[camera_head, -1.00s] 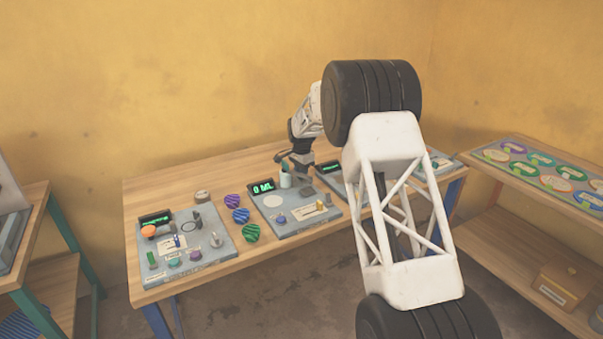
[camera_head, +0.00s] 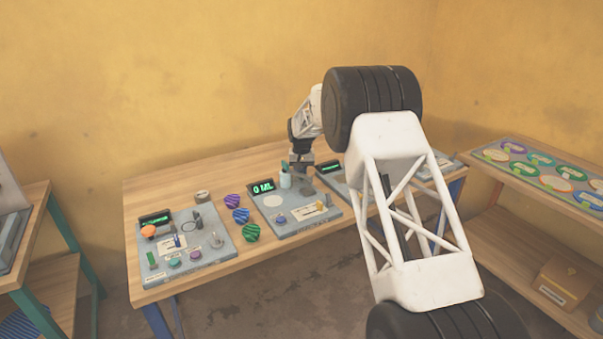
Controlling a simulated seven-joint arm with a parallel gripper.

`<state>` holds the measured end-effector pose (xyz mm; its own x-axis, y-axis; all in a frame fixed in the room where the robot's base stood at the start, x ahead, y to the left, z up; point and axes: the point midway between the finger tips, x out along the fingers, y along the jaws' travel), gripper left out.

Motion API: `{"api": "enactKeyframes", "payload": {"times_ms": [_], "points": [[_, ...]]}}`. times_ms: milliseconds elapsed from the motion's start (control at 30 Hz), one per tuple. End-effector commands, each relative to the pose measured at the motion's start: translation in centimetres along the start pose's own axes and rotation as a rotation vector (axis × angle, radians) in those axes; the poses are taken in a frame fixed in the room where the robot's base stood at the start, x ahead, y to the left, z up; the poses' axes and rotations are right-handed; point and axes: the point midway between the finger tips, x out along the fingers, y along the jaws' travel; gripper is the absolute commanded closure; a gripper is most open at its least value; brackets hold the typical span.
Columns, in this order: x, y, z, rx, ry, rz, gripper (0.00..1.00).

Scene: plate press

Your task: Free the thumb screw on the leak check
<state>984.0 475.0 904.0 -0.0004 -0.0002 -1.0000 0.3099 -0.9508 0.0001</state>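My gripper (camera_head: 301,171) is over the back of the middle panel (camera_head: 296,228), just right of a small pale cup (camera_head: 285,181) with a dark green item in it. The fingers are small and dark, so I cannot tell whether they are open or shut, or whether they touch anything. The left panel (camera_head: 205,255) has a green display, an orange knob (camera_head: 148,231), a grey upright knob (camera_head: 216,241) and several small coloured controls. The labels are too small to read. I cannot tell which panel is the leak check or which part is the thumb screw.
A small round tin (camera_head: 202,196) is behind the left panel. My arm covers part of the right side of the wooden table (camera_head: 160,193). A side shelf (camera_head: 490,228) stands at right.

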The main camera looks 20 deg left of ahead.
Motion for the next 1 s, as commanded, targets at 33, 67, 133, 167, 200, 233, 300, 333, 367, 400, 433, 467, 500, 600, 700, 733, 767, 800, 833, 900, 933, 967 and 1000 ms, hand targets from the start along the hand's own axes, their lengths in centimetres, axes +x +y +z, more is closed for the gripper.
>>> {"api": "enactKeyframes", "payload": {"times_ms": [33, 67, 133, 167, 200, 233, 300, 333, 367, 400, 433, 467, 500, 600, 700, 733, 767, 800, 833, 900, 933, 967, 1000], "points": [[-0.12, 0.01, 0.0, -0.044, 0.001, 0.0, 1.0], [-0.11, 0.01, 0.0, -0.072, 0.001, 0.0, 1.0], [-0.15, 0.01, -0.02, -0.137, 0.001, 0.0, 1.0], [-0.15, 0.01, -0.03, -0.164, 0.001, 0.0, 1.0], [-0.13, 0.01, -0.03, -0.199, 0.001, 0.0, 1.0], [-0.1, 0.01, -0.03, -0.225, 0.001, 0.0, 1.0], [-0.08, 0.01, -0.02, -0.28, 0.001, 0.0, 1.0], [-0.09, 0.01, -0.01, -0.302, 0.001, 0.0, 1.0], [-0.1, 0.01, -0.01, -0.323, 0.001, 0.0, 1.0], [-0.12, 0.01, -0.01, -0.349, 0.001, 0.0, 1.0], [-0.13, 0.01, -0.02, -0.366, 0.001, 0.0, 1.0], [-0.14, 0.01, -0.02, -0.384, 0.001, 0.0, 1.0], [-0.14, 0.01, -0.02, -0.403, 0.001, 0.0, 1.0], [-0.14, 0.01, -0.02, -0.443, 0.001, 0.0, 1.0], [-0.14, 0.01, -0.03, -0.469, 0.001, 0.0, 1.0], [-0.14, 0.01, -0.03, -0.474, 0.001, 0.0, 1.0], [-0.15, 0.01, -0.03, -0.478, 0.002, 0.0, 1.0], [-0.15, 0.0, -0.03, -0.482, 0.002, 0.0, 1.0], [-0.15, 0.0, -0.03, -0.484, 0.002, 0.0, 1.0], [-0.16, 0.0, -0.04, -0.487, 0.002, 0.0, 1.0], [-0.16, 0.0, -0.04, -0.487, 0.002, 0.0, 1.0], [-0.16, 0.0, -0.04, -0.487, 0.002, 0.0, 1.0], [-0.16, 0.0, -0.04, -0.487, 0.002, 0.0, 1.0]]}}
